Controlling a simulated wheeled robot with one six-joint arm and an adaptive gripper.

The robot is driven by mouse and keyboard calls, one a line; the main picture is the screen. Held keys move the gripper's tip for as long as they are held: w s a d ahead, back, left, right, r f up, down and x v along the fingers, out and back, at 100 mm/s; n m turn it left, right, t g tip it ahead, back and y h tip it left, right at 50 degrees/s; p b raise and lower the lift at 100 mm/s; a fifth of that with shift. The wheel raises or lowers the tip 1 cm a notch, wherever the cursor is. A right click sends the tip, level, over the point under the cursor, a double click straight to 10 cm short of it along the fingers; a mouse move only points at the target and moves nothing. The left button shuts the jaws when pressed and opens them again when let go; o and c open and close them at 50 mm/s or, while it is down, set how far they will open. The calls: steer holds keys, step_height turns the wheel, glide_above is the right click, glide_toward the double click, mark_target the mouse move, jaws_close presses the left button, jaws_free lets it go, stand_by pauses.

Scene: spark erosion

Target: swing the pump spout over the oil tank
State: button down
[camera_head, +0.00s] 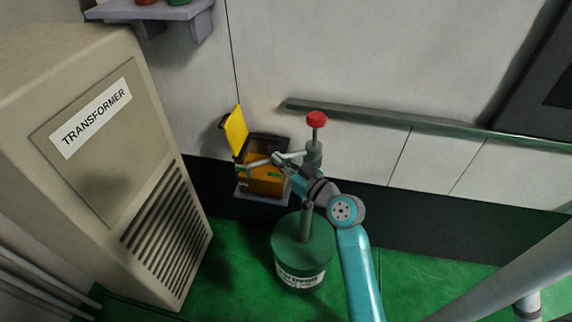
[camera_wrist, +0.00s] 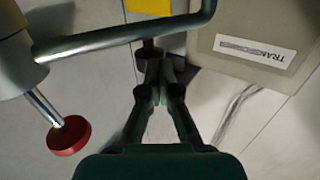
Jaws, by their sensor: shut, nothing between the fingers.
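The pump (camera_head: 314,152) stands on a green drum, with a red knob (camera_head: 316,119) on top; the knob also shows in the wrist view (camera_wrist: 68,135). Its grey spout (camera_wrist: 110,38) runs across the top of the wrist view and bends at its end. In the head view the spout (camera_head: 254,164) reaches left, in front of the oil tank. The tank (camera_head: 262,184) is an orange box with its yellow lid (camera_head: 236,130) raised. My gripper (camera_head: 283,158) is shut and empty beside the spout; its closed fingers (camera_wrist: 154,70) show close to the tube. Contact is unclear.
The green drum (camera_head: 301,252) stands on the green floor below my arm. A beige transformer cabinet (camera_head: 110,150) stands at left. A grey rail (camera_head: 400,121) runs along the wall at right. A small shelf (camera_head: 160,12) is at upper left.

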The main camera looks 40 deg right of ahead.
steer(key=w+d+m+h, duration=0.1)
steer(key=w+d, duration=0.4)
steer(key=w, duration=0.5)
steer(key=shift+h, duration=0.6)
steer(key=shift+d, duration=0.1)
stand_by(0.5)
